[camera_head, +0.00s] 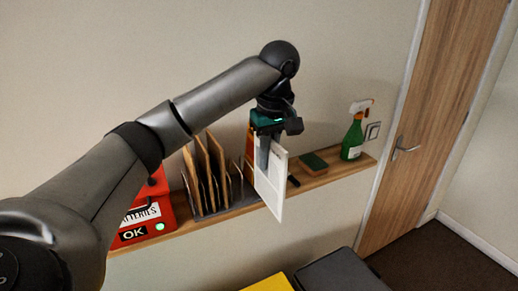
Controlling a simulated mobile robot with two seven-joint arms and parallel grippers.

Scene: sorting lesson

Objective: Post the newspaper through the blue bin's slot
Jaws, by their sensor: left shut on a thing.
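No blue bin with a slot shows clearly. My right gripper is not in view.
A yellow lid (268,285) and a dark grey lid (340,272) stand below. A wooden door (425,120) is at right.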

